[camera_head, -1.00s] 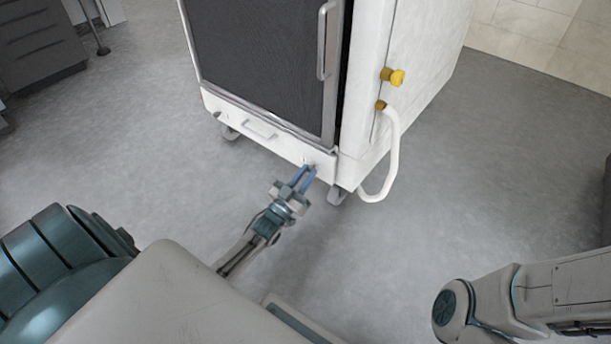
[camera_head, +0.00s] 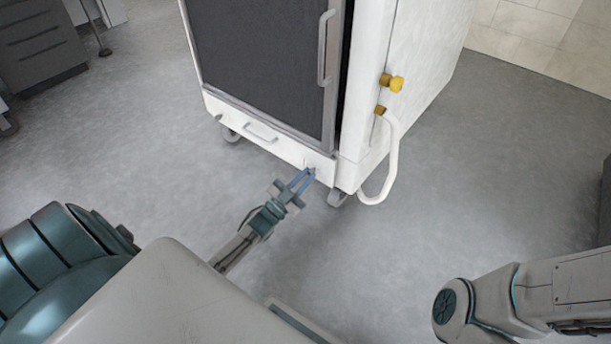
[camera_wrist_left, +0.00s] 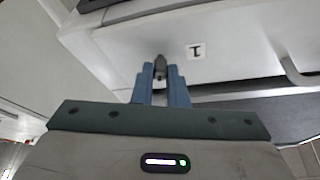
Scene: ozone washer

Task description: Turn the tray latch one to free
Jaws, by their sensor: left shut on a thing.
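The white washer cabinet (camera_head: 428,70) stands on casters with its dark door (camera_head: 262,60) facing me. Along its base is a white tray front (camera_head: 235,118) with a bar handle (camera_head: 260,132). My left gripper (camera_head: 309,172) reaches the right end of this tray front. In the left wrist view the blue fingers (camera_wrist_left: 161,78) are shut on a small dark latch (camera_wrist_left: 160,66), which they partly hide. A label with a dark mark (camera_wrist_left: 196,50) is beside the latch. My right gripper is out of view; only part of that arm shows at lower right.
A yellow knob (camera_head: 393,82) and a white hose (camera_head: 392,155) are on the cabinet's right side, close to the tray's right end. Grey drawers (camera_head: 40,45) stand at far left. The grey floor around the cabinet is clear.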

